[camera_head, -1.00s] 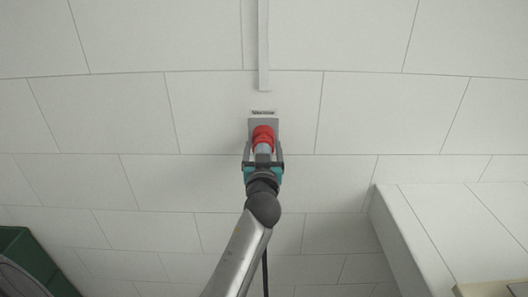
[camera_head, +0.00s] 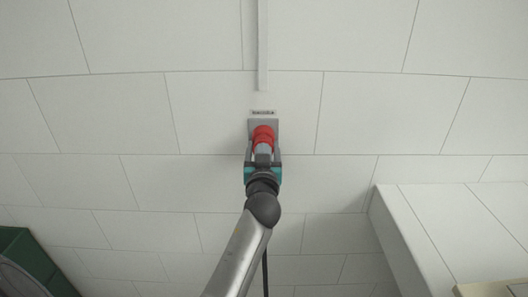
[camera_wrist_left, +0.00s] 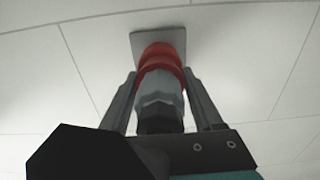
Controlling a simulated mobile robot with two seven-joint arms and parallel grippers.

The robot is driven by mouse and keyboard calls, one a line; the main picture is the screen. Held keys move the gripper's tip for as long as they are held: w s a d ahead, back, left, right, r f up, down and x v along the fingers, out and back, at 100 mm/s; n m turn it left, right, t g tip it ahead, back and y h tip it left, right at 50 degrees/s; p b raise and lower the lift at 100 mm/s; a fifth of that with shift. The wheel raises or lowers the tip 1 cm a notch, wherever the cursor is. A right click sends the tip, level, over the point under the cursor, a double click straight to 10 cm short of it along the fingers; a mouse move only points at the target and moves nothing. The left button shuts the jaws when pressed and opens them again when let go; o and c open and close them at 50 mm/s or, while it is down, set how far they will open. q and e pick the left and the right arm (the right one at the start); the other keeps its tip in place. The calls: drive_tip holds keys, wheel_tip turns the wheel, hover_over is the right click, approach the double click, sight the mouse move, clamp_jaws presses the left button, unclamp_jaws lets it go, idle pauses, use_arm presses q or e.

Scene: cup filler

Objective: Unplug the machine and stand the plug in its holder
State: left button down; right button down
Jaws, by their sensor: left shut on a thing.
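The plug, with a grey body and a red collar, sits at the grey wall socket plate in the head view. The red part (camera_head: 263,134) is against the socket plate (camera_head: 256,124). My left gripper (camera_head: 264,158) is shut on the plug, one finger on each side. In the left wrist view the grey plug body (camera_wrist_left: 160,95) lies between the fingers, with the red part (camera_wrist_left: 158,58) beyond it at the plate (camera_wrist_left: 174,40). I cannot tell where plug and socket meet. A dark cable hangs beside my arm. The holder and my right gripper are not in view.
A pale box-like block (camera_head: 440,230) stands out at the lower right. A green thing (camera_head: 28,258) is at the lower left. The tiled wall around the socket is clear.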

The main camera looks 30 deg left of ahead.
use_arm(q)
drive_tip(key=shift+s+d, duration=0.1)
drive_tip(key=shift+v, duration=2.85)
drive_tip(key=shift+s, duration=0.15)
drive_tip(key=shift+s+d+h, duration=0.25)
drive_tip(key=shift+h, duration=0.05)
drive_tip(key=s+d+m+t+h, duration=0.2)
drive_tip(key=s+d+m+h, duration=0.4)
drive_tip(key=s+d, duration=0.8)
drive_tip(key=h, duration=0.3)
drive_tip(key=shift+s+t, duration=0.4)
drive_tip(key=shift+d, duration=0.1)
